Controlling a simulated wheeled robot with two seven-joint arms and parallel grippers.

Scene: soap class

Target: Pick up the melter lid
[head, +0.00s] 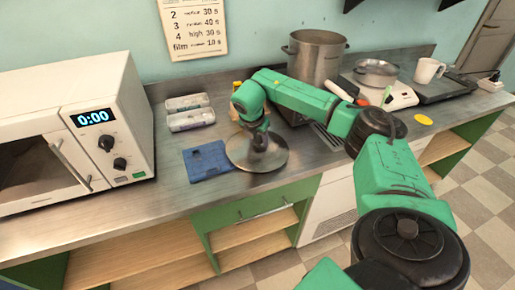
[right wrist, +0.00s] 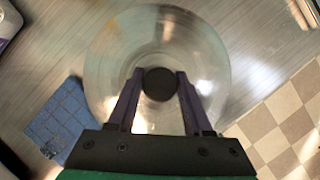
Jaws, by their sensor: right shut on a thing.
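The melter lid (head: 243,157) is a round, see-through disc with a dark knob, over the counter's front part in the head view. In the right wrist view the lid (right wrist: 110,60) fills the middle, its black knob (right wrist: 159,84) between the two fingers. My right gripper (right wrist: 159,88) is shut on the knob; in the head view the gripper (head: 259,142) points down onto the lid from above. I cannot tell whether the lid touches the counter. My left gripper is not in view.
A blue mold (head: 208,163) lies just left of the lid, with grey molds (head: 188,112) behind it. A white microwave (head: 75,135) stands at left. A steel pot (head: 316,58), a small pan (head: 376,73) on a scale and a white mug (head: 428,70) stand at back right.

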